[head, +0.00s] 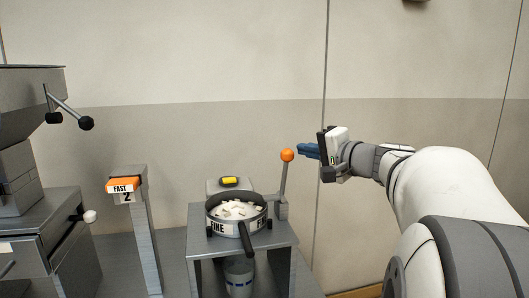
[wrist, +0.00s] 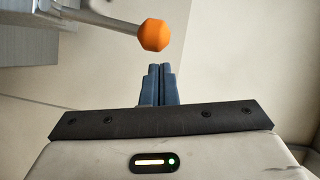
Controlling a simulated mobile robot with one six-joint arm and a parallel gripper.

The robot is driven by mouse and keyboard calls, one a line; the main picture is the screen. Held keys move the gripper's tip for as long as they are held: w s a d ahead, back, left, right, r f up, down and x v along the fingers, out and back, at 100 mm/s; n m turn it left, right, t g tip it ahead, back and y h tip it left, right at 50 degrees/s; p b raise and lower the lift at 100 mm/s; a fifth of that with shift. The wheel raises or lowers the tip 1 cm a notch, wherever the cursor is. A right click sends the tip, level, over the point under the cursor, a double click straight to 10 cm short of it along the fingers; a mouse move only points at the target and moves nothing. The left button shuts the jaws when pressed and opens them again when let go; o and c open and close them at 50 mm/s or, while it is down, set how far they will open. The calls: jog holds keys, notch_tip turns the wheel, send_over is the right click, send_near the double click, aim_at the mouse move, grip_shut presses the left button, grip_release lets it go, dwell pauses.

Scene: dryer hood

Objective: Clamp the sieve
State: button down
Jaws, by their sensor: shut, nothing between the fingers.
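The sieve (head: 212,222) is a round dark pan with a light band lettered "FINE" and a black handle, holding white pieces. It sits on a grey stand (head: 200,250). A grey lever with an orange ball knob (head: 287,155) stands nearly upright at the sieve's right side. The knob also shows in the wrist view (wrist: 155,35), ahead of the fingertips. My gripper (head: 302,150) has blue fingers and is just right of the knob, with a small gap between them in the head view. The fingers (wrist: 160,68) are shut together and empty.
A yellow button (head: 229,181) is on a block behind the sieve. A container (head: 239,275) stands under it. Left are a post with an orange "FAST 2" sign (head: 123,187) and a grey machine (head: 50,240) with black-knobbed levers. A wall stands behind.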

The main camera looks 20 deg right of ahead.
jog(key=s+d+r, duration=0.1)
jog(key=s+d, duration=0.5)
jog(key=s, duration=0.3)
jog(key=shift+d+r, duration=0.15)
jog(key=shift+d, duration=0.15)
jog(key=s+a+f+n+g+p, duration=0.2)
jog(key=a+f+g+p, duration=0.2)
jog(key=a, duration=0.4)
jog(key=s+a+f+n+g+p, duration=0.1)
jog(key=a+f+n+g+p, duration=0.1)
jog(key=a+f+g+p, duration=0.4)
jog(key=s+a+f+n+g+h+p, duration=0.1)
jog(key=s+a+n+h+p, duration=0.1)
jog(key=s, duration=0.3)
jog(key=s+a+f+n+g+h+p, duration=0.1)
jog(key=s+a+n+g+h+p, duration=0.1)
jog(key=s+a+n+h+p, duration=0.1)
jog(key=s+n+h+p, duration=0.1)
jog(key=s+n+p, duration=0.1)
jog(key=s, duration=0.1)
jog(key=shift+s+f, duration=0.15)
jog(key=shift+f, duration=0.05)
